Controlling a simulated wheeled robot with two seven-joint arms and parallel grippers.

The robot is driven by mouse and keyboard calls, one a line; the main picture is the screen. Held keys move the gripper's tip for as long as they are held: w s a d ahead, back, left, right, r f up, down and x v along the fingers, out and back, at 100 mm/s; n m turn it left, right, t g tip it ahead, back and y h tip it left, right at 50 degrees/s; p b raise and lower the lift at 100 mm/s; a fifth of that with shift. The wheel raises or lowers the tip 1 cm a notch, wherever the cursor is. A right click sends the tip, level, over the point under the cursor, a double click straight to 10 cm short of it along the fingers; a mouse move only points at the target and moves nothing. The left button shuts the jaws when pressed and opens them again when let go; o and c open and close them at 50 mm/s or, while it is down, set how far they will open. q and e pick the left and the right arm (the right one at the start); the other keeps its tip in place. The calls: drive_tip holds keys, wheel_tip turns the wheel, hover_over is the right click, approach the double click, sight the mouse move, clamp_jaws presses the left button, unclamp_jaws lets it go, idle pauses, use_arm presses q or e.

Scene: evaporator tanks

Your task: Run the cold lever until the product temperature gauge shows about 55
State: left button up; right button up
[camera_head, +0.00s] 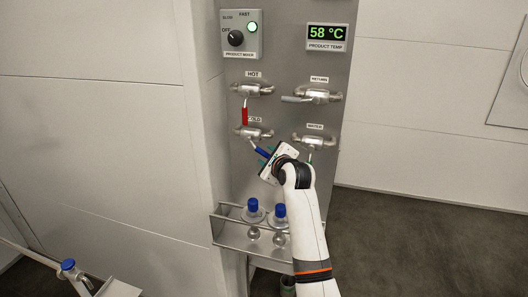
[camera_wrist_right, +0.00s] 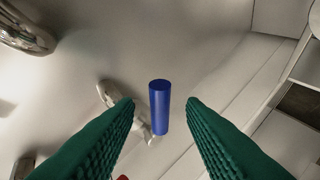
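The product temperature gauge (camera_head: 326,35) reads 58 °C in green digits. The cold lever (camera_head: 262,152) has a blue handle slanting down and right from its valve (camera_head: 254,133), below a COLD label partly covered by the hot handle. My right gripper (camera_head: 267,161) is at the blue handle. In the right wrist view the blue handle (camera_wrist_right: 160,107) stands between the green fingers (camera_wrist_right: 160,115), with gaps on both sides, so the gripper is open around it. My left gripper is not in view.
The hot lever (camera_head: 245,115) with a red handle hangs straight down just above the cold valve. The return lever (camera_head: 296,99) points left. The water valve (camera_head: 314,140) is beside my right arm. A shelf (camera_head: 228,238) below holds blue-capped bottles (camera_head: 253,211). A product mixer switch (camera_head: 236,37) is above.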

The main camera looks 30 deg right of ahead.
sight(265, 154)
drive_tip(key=shift+x, duration=1.75)
drive_tip(key=shift+c, duration=0.4)
clamp_jaws()
